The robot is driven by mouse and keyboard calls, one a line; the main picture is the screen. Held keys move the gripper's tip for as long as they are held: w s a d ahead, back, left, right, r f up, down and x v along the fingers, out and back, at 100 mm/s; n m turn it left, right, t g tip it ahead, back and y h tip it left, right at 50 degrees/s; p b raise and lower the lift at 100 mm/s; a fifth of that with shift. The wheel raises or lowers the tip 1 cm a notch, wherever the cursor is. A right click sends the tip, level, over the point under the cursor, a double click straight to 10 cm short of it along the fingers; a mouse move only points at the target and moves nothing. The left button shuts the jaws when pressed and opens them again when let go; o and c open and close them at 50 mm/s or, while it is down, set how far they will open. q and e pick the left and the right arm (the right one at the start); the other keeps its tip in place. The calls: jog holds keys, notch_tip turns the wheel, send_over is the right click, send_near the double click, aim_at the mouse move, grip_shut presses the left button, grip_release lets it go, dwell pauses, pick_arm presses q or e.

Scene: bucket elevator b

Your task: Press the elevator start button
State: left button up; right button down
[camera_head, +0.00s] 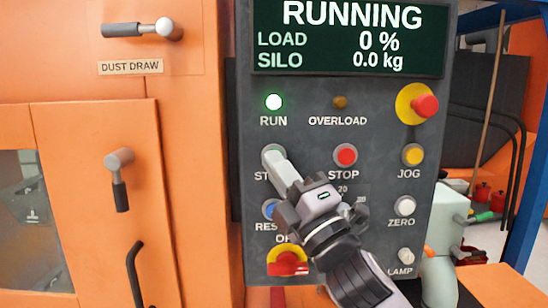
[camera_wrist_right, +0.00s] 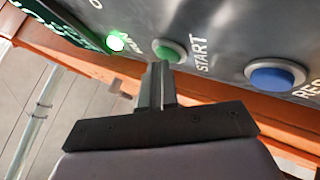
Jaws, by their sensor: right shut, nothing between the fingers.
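The green start button (camera_wrist_right: 168,48) shows in the right wrist view, with the word START beside it. In the head view it (camera_head: 270,150) is mostly covered by my right gripper (camera_head: 280,165). The gripper's fingers are shut together and empty, with their tips at the button. I cannot tell whether they touch it; in the right wrist view the fingertips (camera_wrist_right: 158,68) overlap the button's lower edge. The display (camera_head: 350,38) reads RUNNING, load 0 %, silo 0.0 kg. The RUN lamp (camera_head: 273,102) glows green. My left gripper is not in view.
The red stop button (camera_head: 345,155) is right of the start button. The blue reset button (camera_head: 269,209) and a red-yellow switch (camera_head: 287,262) are below. A red emergency knob (camera_head: 425,105) is upper right. Handles (camera_head: 119,180) stick out from the orange cabinet at left.

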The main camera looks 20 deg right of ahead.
dwell(0.4)
jog(key=shift+s+a, duration=0.2)
jog(key=shift+s, duration=0.55)
jog(key=shift+s, duration=0.1)
jog(key=s, duration=0.2)
jog(key=s+a+p, duration=0.1)
jog(key=s, duration=0.1)
jog(key=shift+s+a, duration=0.15)
jog(key=shift+s, duration=0.15)
jog(key=shift+f, duration=0.1)
dwell(0.4)
